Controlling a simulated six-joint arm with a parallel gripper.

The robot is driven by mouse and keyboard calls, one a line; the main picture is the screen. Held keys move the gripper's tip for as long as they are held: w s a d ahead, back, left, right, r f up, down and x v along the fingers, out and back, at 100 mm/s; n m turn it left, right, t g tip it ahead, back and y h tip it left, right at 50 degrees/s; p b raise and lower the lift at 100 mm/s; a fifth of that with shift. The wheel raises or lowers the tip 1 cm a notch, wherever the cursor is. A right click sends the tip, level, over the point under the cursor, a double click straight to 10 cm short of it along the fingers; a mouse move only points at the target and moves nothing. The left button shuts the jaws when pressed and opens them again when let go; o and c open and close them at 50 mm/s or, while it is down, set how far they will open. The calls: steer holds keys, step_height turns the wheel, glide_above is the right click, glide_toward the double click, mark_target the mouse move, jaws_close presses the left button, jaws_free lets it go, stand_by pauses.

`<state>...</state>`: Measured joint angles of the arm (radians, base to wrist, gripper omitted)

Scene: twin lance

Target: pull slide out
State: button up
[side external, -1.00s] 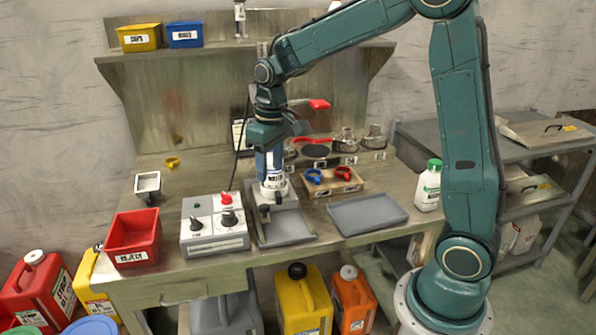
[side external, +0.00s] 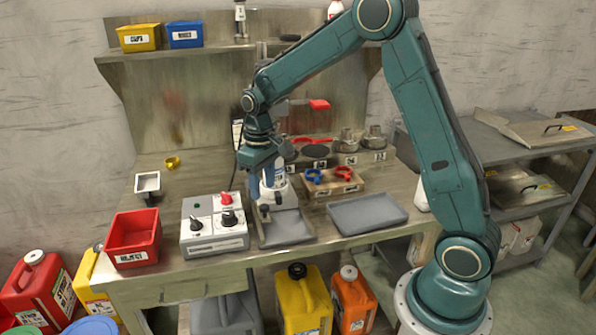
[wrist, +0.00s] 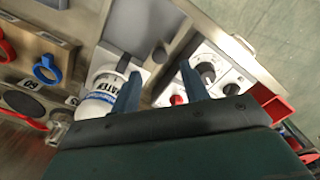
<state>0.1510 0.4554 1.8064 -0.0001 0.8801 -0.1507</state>
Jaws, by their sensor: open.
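A white bottle with a blue WATER label (wrist: 100,105) stands upright at the back of a metal-framed bay. The bay's grey tray (side external: 288,228) lies in front of it and also shows in the wrist view (wrist: 138,22). Small dark fittings sit at the bay near the bottle's foot; I cannot tell which part is the slide. My gripper (wrist: 173,68) is open, its two fingers apart over the bay's side rail, with nothing seen between them. The bottle is beside the left finger. In the side view my gripper (side external: 262,180) is low at the bottle and partly hides it.
A control box (side external: 214,226) with black knobs and a red knob stands close left of the bay. A red bin (side external: 134,238) is further left. A holder with blue and red rings (side external: 333,183) and another grey tray (side external: 367,214) are to the right.

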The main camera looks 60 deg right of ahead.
mark_target(264, 206)
steer(key=shift+f, duration=2.7)
jaws_close()
